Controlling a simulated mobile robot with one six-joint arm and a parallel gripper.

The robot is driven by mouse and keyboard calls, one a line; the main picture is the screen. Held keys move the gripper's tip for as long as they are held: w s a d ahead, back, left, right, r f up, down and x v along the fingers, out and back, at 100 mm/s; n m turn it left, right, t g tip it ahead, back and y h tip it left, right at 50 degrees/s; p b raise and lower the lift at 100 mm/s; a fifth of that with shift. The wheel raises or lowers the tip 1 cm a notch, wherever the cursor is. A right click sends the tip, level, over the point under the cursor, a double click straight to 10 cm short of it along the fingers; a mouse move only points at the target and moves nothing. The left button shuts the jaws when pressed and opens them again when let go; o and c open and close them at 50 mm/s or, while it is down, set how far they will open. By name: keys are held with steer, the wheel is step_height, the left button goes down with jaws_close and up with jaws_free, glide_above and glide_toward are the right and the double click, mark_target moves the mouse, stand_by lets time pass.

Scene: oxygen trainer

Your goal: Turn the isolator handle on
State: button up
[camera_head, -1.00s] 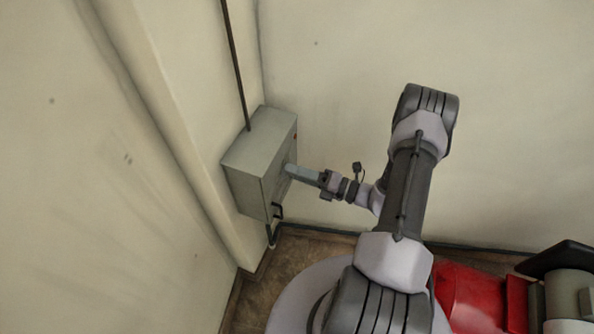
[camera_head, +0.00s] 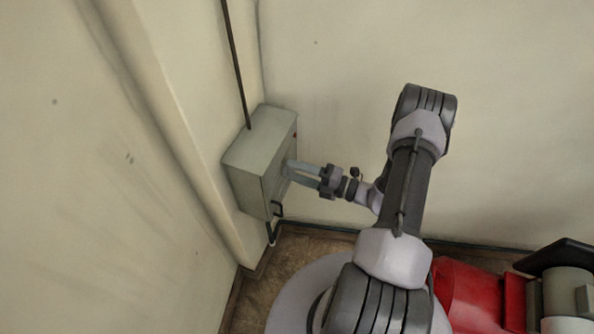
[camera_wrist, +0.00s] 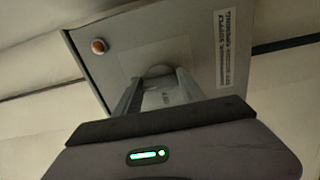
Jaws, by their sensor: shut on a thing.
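The isolator is a grey-green metal box (camera_head: 250,160) on the wall at left of centre in the head view. It fills the upper middle of the wrist view, tilted. My gripper (camera_head: 289,170) reaches its front face from the right, with two long grey fingers one above the other. In the wrist view my gripper (camera_wrist: 157,92) has a finger on each side of the isolator handle (camera_wrist: 160,96), shut on it. A rounded grey part (camera_wrist: 158,71) shows just beyond the handle. The fingers hide the handle in the head view, and its exact angle is unclear.
An orange-red button (camera_wrist: 99,46) and a printed label (camera_wrist: 228,48) are on the box front. A black bracket (camera_head: 279,209) sticks out low on the box. A dark conduit (camera_head: 235,65) runs up the wall. Bare walls surround the corner.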

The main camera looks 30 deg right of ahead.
steer(key=o, duration=1.4)
steer(key=shift+c, duration=0.2)
steer(key=p+v, duration=0.2)
steer(key=v, duration=1.5)
steer(key=shift+s, duration=0.2)
steer(key=shift+d, duration=0.15)
